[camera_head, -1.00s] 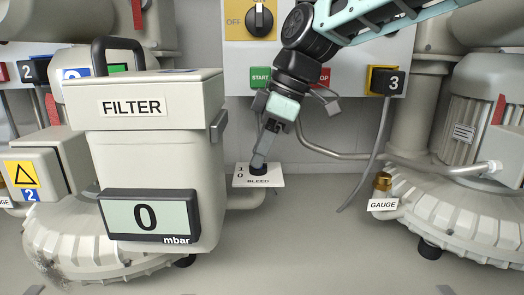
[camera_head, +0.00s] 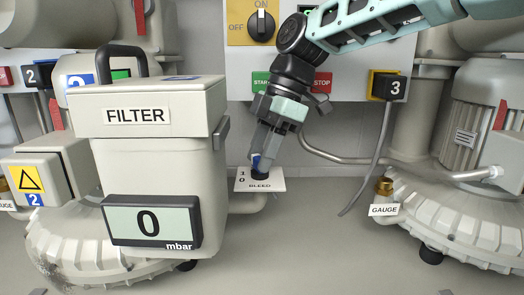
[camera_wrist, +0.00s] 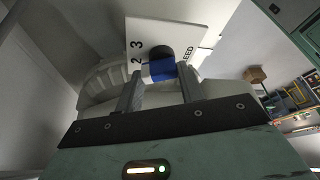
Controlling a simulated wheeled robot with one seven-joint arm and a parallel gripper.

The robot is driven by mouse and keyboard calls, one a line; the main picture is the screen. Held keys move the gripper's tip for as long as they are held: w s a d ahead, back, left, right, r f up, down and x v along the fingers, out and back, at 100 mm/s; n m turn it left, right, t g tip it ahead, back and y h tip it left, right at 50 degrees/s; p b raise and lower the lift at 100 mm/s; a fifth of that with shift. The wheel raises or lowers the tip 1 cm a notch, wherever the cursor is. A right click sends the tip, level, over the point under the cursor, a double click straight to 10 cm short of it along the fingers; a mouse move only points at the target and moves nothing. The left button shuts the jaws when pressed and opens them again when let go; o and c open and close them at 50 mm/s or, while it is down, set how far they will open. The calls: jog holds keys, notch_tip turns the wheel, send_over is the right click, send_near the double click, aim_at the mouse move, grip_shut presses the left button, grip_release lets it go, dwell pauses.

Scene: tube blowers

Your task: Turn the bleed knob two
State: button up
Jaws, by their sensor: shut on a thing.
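The bleed knob is a small round black knob with a blue part, on a white plate (camera_head: 275,185) lettered BLEED, right of the filter housing. The knob (camera_head: 257,165) shows between my fingers in the head view. In the wrist view the black and blue knob (camera_wrist: 161,67) sits between the two fingers, in front of the plate marked 2 and 3. My gripper (camera_head: 262,158) points down at the plate and is shut on the knob. It also shows in the wrist view (camera_wrist: 158,80). The fingers hide part of the plate's scale.
The filter housing (camera_head: 150,170) with its 0 mbar display (camera_head: 152,222) stands close on the left. A pipe with a gauge fitting (camera_head: 384,187) and a ribbed blower (camera_head: 450,222) are at the right. The panel with START and STOP (camera_head: 322,82) is behind my arm.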

jog(key=o, duration=1)
jog(key=b+v, duration=0.2)
jog(key=v, duration=0.5)
jog(key=shift+r, duration=0.25)
jog(key=shift+d, duration=0.1)
